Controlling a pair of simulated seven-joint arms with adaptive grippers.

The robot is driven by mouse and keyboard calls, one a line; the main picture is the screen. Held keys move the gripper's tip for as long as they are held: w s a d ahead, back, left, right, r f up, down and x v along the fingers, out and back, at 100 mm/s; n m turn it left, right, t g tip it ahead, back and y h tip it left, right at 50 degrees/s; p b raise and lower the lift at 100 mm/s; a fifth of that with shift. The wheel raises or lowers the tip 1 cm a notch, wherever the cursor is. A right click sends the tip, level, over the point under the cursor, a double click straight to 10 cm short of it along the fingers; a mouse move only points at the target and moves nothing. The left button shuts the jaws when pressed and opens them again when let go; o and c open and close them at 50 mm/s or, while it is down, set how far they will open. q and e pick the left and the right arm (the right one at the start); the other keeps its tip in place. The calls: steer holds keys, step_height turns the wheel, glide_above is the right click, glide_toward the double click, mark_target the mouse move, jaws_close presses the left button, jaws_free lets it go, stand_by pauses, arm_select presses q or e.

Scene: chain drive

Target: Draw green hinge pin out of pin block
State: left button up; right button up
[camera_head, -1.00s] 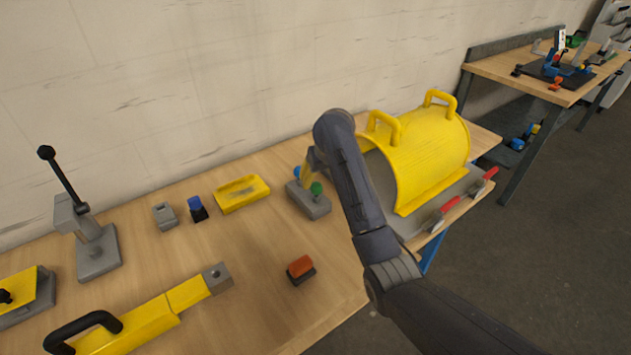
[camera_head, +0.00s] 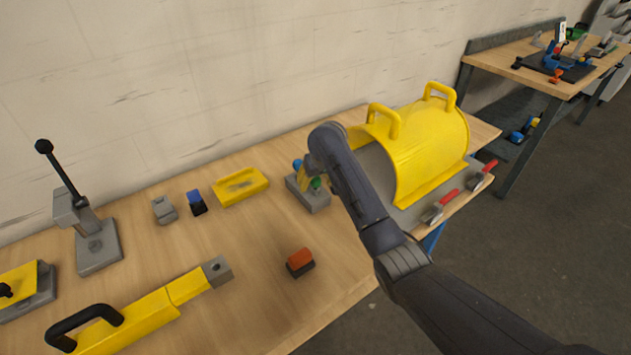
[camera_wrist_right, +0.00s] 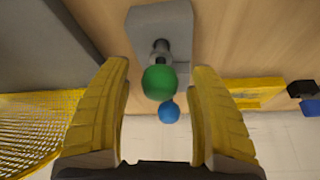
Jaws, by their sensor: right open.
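The grey pin block (camera_head: 311,201) stands on the workbench, left of the yellow guard; it also shows in the right wrist view (camera_wrist_right: 160,22). The green hinge pin (camera_head: 316,183) sits upright in the block. In the right wrist view its round green head (camera_wrist_right: 159,82) is above a metal shank that enters the block. A blue-headed pin (camera_wrist_right: 169,112) is beyond it, also visible in the head view (camera_head: 297,164). My right gripper (camera_wrist_right: 162,85) is open, its yellow fingers on either side of the green head with gaps. In the head view my arm partly hides the fingers. My left gripper is not in view.
The big yellow guard (camera_head: 432,150) with two handles stands close on the right. A yellow tray (camera_head: 240,187), a blue-topped piece (camera_head: 196,203) and a grey block (camera_head: 164,210) lie to the left. An orange-topped piece (camera_head: 300,262) is in front. Bare bench surrounds them.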

jaws_close()
stand_by(0.4)
steer(key=shift+r, duration=0.2)
steer(key=shift+r, duration=4.85)
steer(key=shift+r, duration=0.15)
